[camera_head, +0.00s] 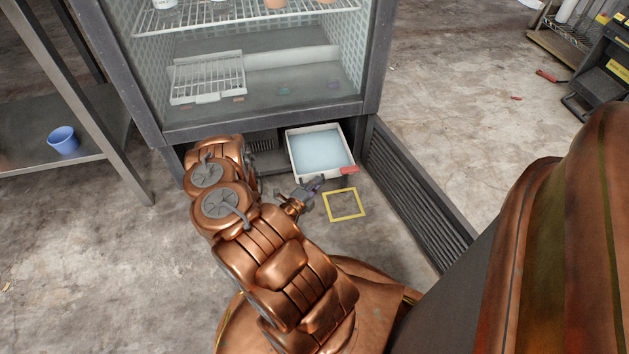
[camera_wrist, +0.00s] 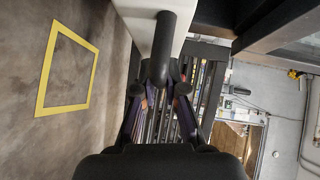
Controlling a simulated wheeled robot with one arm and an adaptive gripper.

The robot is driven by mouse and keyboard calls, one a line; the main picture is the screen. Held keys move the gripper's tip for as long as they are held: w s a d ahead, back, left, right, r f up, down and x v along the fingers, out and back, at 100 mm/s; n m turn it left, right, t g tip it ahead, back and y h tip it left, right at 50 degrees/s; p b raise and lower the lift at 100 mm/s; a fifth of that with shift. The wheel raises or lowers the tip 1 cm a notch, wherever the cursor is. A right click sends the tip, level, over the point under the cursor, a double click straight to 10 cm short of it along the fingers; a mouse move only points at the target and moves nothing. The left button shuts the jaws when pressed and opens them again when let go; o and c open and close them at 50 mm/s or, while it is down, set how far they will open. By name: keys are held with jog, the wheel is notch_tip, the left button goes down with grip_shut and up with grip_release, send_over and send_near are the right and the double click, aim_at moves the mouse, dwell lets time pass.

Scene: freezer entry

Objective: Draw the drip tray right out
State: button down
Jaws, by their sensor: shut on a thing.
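The drip tray (camera_head: 300,172) is a white-rimmed, shallow box holding pale blue liquid. It sits in the low bay under the glass-fronted cabinet, with its front part sticking out of the opening. A red piece (camera_head: 349,169) shows at its front right corner. My gripper (camera_head: 314,186) is at the tray's front edge. In the wrist view, a dark round handle (camera_wrist: 165,40) stands out from the tray's white wall (camera_wrist: 139,20) and runs between the fingers of my gripper (camera_wrist: 159,92), which is shut on it.
A yellow square outline (camera_head: 344,205) is marked on the floor in front of the tray. A dark louvred panel (camera_head: 415,195) stands angled at the right of the bay. A steel table with a blue cup (camera_head: 63,140) is at left. Concrete floor in front is mostly clear.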

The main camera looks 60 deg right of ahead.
jog(key=shift+s+a, duration=0.1)
jog(key=shift+s, duration=0.2)
jog(key=c, duration=1.2)
grip_release()
jog(key=shift+w, duration=0.15)
jog(key=shift+c, duration=0.2)
jog(key=shift+o, duration=0.2)
jog(key=shift+w, duration=0.1)
jog(key=w+a+r, duration=0.1)
jog(key=a, duration=1.1)
jog(key=shift+w+r, duration=0.2)
jog(key=shift+r, duration=0.1)
